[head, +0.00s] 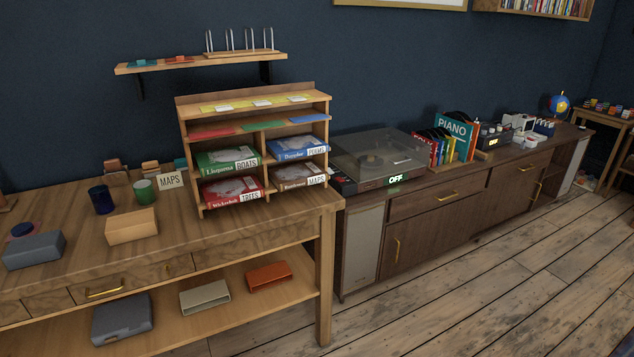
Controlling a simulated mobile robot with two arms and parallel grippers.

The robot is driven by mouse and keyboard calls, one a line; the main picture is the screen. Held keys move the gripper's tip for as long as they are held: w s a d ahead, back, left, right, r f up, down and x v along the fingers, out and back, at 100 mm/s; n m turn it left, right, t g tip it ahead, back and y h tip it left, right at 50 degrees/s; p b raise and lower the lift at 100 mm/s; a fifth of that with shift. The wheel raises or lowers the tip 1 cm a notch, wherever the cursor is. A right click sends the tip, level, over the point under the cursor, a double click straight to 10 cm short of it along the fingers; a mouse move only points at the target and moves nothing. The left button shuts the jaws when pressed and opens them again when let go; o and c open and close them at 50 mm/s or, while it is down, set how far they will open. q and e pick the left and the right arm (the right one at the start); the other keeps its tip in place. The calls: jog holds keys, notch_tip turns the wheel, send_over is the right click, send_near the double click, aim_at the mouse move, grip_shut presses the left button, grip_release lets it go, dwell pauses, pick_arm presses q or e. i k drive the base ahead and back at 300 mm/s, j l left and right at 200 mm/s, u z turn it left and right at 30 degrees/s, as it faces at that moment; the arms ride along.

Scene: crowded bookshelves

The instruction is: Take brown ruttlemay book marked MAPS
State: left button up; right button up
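The brown item marked MAPS (297,174) lies flat in the lower right compartment of a wooden sorter (250,111) on the desk. Its label faces out at the front; the smaller name beside MAPS is too small to read surely. A blue POEMS item (296,147) lies in the compartment above it. A red TREES item (230,191) lies to its left, with a green BOATS item (224,158) above that. A white card reading MAPS (171,181) stands on the desk left of the sorter. Neither of my grippers is in view.
The wooden desk (60,197) also holds a blue cup (101,200), a green cup (145,191), a tan box (131,227) and a grey box (33,250). A record player (378,152) stands on a cabinet close right of the sorter. The wooden floor at right is clear.

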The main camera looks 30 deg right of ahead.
aim_at(287, 177)
jog(key=i+z, duration=0.2)
jog(key=z, duration=0.5)
